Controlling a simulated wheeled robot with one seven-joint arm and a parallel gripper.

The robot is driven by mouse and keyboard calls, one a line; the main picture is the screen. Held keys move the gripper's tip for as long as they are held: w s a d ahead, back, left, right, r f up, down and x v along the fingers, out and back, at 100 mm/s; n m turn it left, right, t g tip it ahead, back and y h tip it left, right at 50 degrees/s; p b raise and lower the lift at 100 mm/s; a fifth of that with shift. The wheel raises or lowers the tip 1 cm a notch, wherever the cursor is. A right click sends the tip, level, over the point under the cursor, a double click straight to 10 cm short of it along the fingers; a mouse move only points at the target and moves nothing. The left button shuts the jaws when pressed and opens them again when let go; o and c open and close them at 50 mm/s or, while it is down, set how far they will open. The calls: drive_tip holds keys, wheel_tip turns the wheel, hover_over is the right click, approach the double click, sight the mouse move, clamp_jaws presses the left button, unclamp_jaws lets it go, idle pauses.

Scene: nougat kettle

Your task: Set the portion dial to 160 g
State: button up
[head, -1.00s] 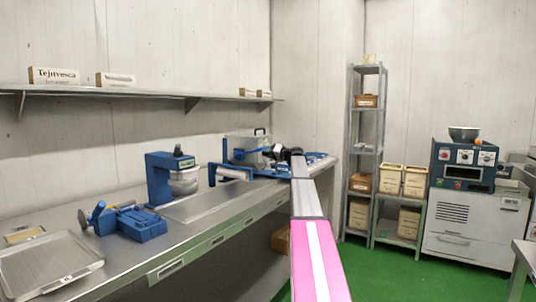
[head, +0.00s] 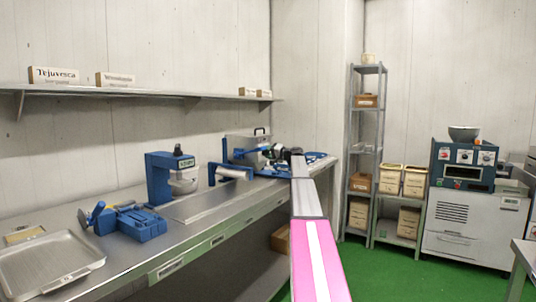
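My arm reaches out over the bench to a blue machine with a grey metal hopper (head: 245,147) at the bench's far end. My gripper (head: 267,153) is a small dark shape close to the right side of this machine. Its fingers are too small to make out, so I cannot tell whether they are open, shut or touching anything. I cannot pick out a portion dial or a 160 g mark on this machine; the gripper and arm cover part of that area.
A blue stand mixer (head: 160,178), a blue tool (head: 135,222) and a metal tray (head: 45,268) are on the steel bench (head: 205,205). A blue control unit with dials (head: 463,157) stands at the right. A grey shelf rack (head: 350,150) is at the back. Green floor is open right of the bench.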

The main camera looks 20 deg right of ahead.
drive_tip(key=shift+o, duration=1.2)
drive_tip(key=shift+s+d, duration=0.1)
drive_tip(key=v, duration=1)
drive_tip(key=shift+s+d, duration=0.2)
drive_tip(key=shift+s, duration=0.05)
